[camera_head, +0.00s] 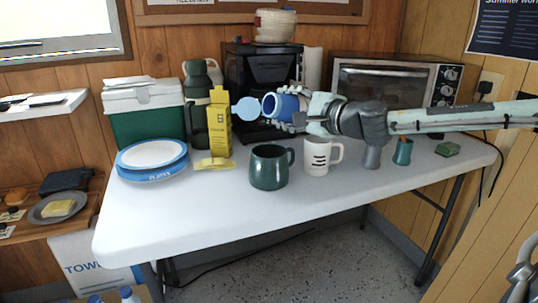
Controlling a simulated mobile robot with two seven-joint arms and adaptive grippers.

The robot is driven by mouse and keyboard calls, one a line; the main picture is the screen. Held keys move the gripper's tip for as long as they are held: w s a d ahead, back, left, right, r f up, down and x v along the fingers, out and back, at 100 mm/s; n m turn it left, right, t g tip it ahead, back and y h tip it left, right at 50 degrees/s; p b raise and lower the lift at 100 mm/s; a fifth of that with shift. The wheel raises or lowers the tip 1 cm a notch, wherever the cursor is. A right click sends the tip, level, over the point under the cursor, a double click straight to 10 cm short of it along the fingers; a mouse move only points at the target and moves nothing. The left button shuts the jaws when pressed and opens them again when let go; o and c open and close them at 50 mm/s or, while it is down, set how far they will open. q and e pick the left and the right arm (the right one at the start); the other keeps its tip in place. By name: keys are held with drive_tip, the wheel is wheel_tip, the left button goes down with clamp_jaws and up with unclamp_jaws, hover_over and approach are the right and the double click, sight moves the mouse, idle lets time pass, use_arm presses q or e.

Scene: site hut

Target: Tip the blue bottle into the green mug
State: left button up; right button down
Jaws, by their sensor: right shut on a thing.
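The blue bottle (287,107) is held in the air, tipped onto its side with its open mouth facing left. A pale blue disc (247,109), which looks like its lid, shows just left of the mouth. My right gripper (291,108) comes in from the right and is shut around the bottle. The dark green mug (269,167) stands upright on the white table (220,215), below the bottle in the picture and apart from it. The mug's inside is mostly hidden, and no stream shows. My left gripper is not in view.
A white striped mug (317,157) stands right of the green mug. A yellow carton (219,125), blue-rimmed plates (152,160) and a green cooler (146,120) are at left. A coffee maker and a toaster oven (385,85) stand behind. The table's front is clear.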

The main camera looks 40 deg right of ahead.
drive_tip(key=shift+f, duration=0.3)
drive_tip(key=shift+d+f+n+h, duration=0.1)
drive_tip(key=shift+f+n+h, duration=0.2)
drive_tip(key=shift+f+n, duration=0.4)
idle(2.5)
